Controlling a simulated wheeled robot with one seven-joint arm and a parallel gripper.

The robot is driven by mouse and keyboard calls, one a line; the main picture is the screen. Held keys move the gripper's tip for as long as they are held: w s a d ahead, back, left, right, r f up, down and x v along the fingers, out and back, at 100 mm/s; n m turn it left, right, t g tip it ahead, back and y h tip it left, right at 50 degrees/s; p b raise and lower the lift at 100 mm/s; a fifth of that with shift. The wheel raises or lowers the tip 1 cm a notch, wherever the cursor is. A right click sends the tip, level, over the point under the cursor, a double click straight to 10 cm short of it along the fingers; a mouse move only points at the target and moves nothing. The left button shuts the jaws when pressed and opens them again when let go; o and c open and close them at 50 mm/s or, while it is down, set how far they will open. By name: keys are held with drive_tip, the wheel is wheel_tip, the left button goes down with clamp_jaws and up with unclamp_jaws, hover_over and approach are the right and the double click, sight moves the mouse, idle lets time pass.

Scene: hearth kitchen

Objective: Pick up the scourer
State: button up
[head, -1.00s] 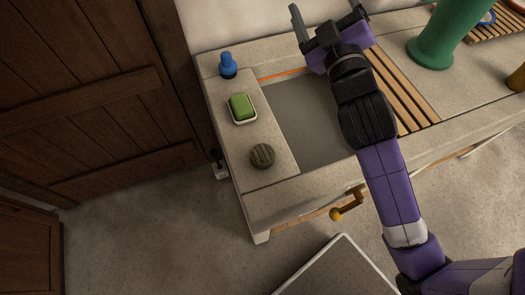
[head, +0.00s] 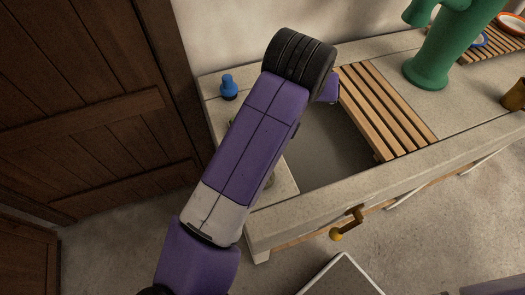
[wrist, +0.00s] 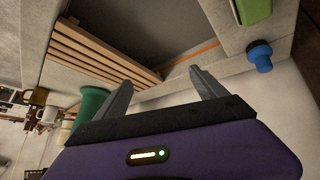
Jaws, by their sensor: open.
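The scourer looks to be the round, ridged, grey-green disc at the front of the sink's left ledge. In the head view my arm now covers it almost wholly, with perhaps a sliver at the arm's right edge. It is not in the wrist view. My gripper (wrist: 163,85) is open and empty in the wrist view, its two fingers spread above the back of the sink. In the head view the fingers are hidden behind my wrist.
A blue knobbed object (head: 229,87) stands at the ledge's back corner; it also shows in the wrist view (wrist: 260,56). A slatted wooden rack (head: 385,110) covers the sink's right part. A green pitcher-like vessel (head: 433,60) stands further right. The sink basin (head: 330,145) looks empty.

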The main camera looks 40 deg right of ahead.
drive_tip(key=s+a+f+y, duration=0.1)
drive_tip(key=a+f+y, duration=0.1)
drive_tip(key=a, duration=0.3)
drive_tip(key=s+a+f+g+y, duration=0.1)
drive_tip(key=a+f, duration=0.1)
drive_tip(key=a, duration=0.3)
drive_tip(key=s+a+f+n+g+y, duration=0.1)
drive_tip(key=s+a+y, duration=0.1)
drive_tip(key=a, duration=0.4)
drive_tip(key=shift+s+f+y, duration=0.1)
drive_tip(key=shift+f+y, duration=0.2)
drive_tip(key=shift+f, duration=0.1)
drive_tip(key=shift+a+f, duration=0.1)
drive_tip(key=shift+f, duration=0.25)
drive_tip(key=shift+w+d+f, duration=0.1)
drive_tip(key=shift+w+f, duration=0.05)
drive_tip(key=shift+f, duration=1)
drive_tip(key=shift+w+d+f, duration=0.1)
drive_tip(key=shift+f, duration=1.1)
drive_tip(key=shift+w+d+f, duration=0.1)
drive_tip(key=shift+w+f, duration=0.05)
drive_tip(key=shift+f, duration=1)
drive_tip(key=c, duration=1.4)
drive_tip(key=shift+r, duration=0.15)
wheel_tip(320, 180, up, 20)
drive_tip(key=shift+a+f+p, duration=0.1)
drive_tip(key=shift+p, duration=0.55)
